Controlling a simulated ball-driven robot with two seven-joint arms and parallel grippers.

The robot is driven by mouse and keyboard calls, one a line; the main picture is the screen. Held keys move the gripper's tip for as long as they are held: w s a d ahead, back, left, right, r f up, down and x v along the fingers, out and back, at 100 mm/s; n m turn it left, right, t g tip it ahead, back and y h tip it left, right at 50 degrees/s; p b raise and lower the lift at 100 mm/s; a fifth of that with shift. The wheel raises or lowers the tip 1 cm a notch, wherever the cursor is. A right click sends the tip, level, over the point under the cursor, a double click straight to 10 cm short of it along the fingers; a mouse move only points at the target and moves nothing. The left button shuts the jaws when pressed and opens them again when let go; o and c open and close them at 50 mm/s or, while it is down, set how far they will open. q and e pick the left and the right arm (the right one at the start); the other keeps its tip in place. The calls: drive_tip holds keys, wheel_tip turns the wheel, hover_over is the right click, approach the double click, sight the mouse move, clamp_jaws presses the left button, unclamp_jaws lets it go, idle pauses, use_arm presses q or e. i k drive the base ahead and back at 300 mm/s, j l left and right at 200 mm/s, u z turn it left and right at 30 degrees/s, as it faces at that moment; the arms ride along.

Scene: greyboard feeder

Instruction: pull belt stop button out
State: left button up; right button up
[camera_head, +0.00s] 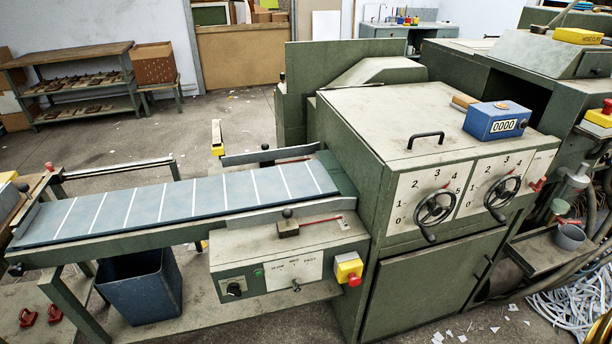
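A yellow box with a red button (354,281) is mounted at the right end of the control box (262,262) below the belt. The red button sits on the box's front face, and I cannot tell from here whether it is pushed in or out. The belt (170,205) is blue-grey with white cross lines and runs from the left up to the big green machine. Neither of my grippers is in view.
The green machine (375,135) has two handwheels and a blue counter (495,121) on top. Another yellow and red button box (600,113) is at the far right. A blue bin (142,285) stands under the belt. Paper strips (570,305) lie at bottom right.

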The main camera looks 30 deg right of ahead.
sight(353, 282)
drive_tip(key=z, duration=1.2)
drive_tip(key=k+l, duration=0.1)
drive_tip(key=l+z, duration=0.05)
